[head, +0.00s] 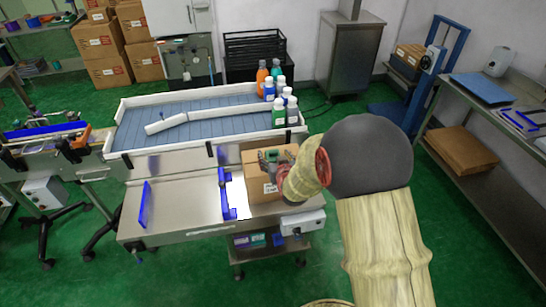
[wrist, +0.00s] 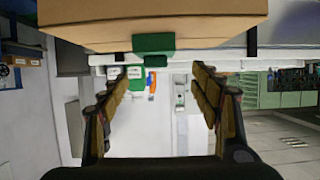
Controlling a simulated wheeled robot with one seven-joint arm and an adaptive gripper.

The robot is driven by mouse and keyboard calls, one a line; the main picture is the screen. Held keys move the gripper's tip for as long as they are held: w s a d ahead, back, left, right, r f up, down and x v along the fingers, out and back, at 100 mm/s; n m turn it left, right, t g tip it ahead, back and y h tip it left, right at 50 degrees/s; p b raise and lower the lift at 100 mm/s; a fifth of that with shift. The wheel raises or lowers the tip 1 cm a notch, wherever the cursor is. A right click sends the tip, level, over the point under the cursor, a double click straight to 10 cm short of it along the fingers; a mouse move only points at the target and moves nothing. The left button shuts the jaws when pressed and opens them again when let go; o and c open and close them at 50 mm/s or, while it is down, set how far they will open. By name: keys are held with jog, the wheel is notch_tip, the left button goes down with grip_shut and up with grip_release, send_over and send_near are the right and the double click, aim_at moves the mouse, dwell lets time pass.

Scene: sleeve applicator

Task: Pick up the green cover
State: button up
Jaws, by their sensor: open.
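A small dark green piece, which looks like the green cover (wrist: 153,43), sits at the edge of a cardboard box (wrist: 150,22) in the wrist view. In the head view, green shows on top of the box (head: 262,188), partly covered by my gripper (head: 277,157). In the wrist view my gripper (wrist: 161,74) is open, its two fingers apart with nothing between them. The green piece lies beyond the fingertips, near the middle between them sideways but off toward the box. How far it is from the fingers I cannot tell.
The box stands on a steel worktable (head: 180,205) with blue guides (head: 224,195). Behind it is a raised-edge conveyor (head: 195,120) with several bottles (head: 279,112) at its right end. A control box (head: 303,224) is on the table's front right. A side bench (head: 500,130) stands right.

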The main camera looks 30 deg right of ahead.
aim_at(274, 152)
jog(key=w, duration=0.1)
jog(key=w+d+f+b, duration=0.1)
jog(key=w+f, duration=0.1)
jog(key=shift+w+d+f+b, duration=0.15)
jog(key=shift+d+f+b, duration=0.1)
jog(key=shift+d+b, duration=0.1)
jog(key=shift+w+d+f, duration=0.15)
jog(key=shift+w, duration=0.45)
jog(key=shift+c, duration=1.4)
jog(key=c, duration=1)
jog(key=shift+o, duration=0.2)
